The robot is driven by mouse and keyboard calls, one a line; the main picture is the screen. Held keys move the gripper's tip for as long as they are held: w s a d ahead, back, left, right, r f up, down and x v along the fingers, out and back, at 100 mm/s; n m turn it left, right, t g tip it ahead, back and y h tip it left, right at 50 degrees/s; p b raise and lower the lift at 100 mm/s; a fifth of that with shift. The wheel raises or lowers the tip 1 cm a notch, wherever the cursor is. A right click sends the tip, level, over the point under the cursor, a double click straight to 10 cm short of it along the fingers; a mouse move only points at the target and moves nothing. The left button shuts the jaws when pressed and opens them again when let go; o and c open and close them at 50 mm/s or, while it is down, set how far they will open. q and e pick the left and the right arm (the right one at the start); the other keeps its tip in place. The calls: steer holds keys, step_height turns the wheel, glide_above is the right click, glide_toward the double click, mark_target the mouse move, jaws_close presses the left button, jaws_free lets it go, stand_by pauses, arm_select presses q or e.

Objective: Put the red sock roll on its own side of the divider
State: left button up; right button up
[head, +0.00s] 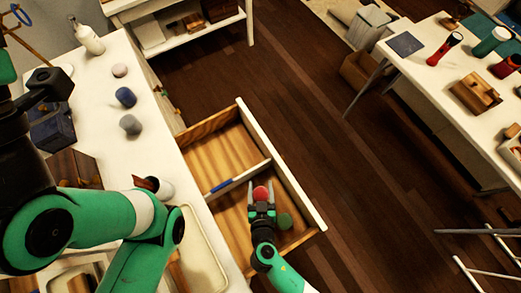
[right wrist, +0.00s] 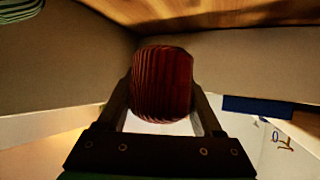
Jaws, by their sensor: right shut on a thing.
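The red sock roll (head: 261,193) is between the fingers of my right gripper (head: 262,205), which is shut on it. The right wrist view also shows the ribbed red roll (right wrist: 162,84). It is at the near compartment of the open drawer (head: 283,180), close to the corner of the divider (head: 242,178) and the front panel. I cannot tell whether it touches the drawer floor. A blue strip (head: 221,186) marks the divider. A green sock roll (head: 284,221) lies in the same near compartment.
The far compartment (head: 220,153) looks empty. Beige (head: 119,70), navy (head: 125,97) and grey (head: 130,124) rolls lie on the white top at left, with a white bottle (head: 90,40) behind. A cluttered table (head: 425,75) stands at right. Dark floor lies between.

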steer(key=shift+f, duration=0.15)
steer(key=o, duration=1.4)
steer(key=shift+c, duration=0.2)
step_height(320, 180, up, 2)
steer(key=p, duration=0.2)
steer(key=shift+p, duration=0.3)
steer(key=p+v, duration=0.2)
steer(key=v, duration=0.4)
steer(key=shift+s, duration=0.2)
steer(key=p, duration=1.3)
glide_toward(261, 195)
steer(key=shift+w+f, duration=0.45)
steer(key=shift+f, duration=0.05)
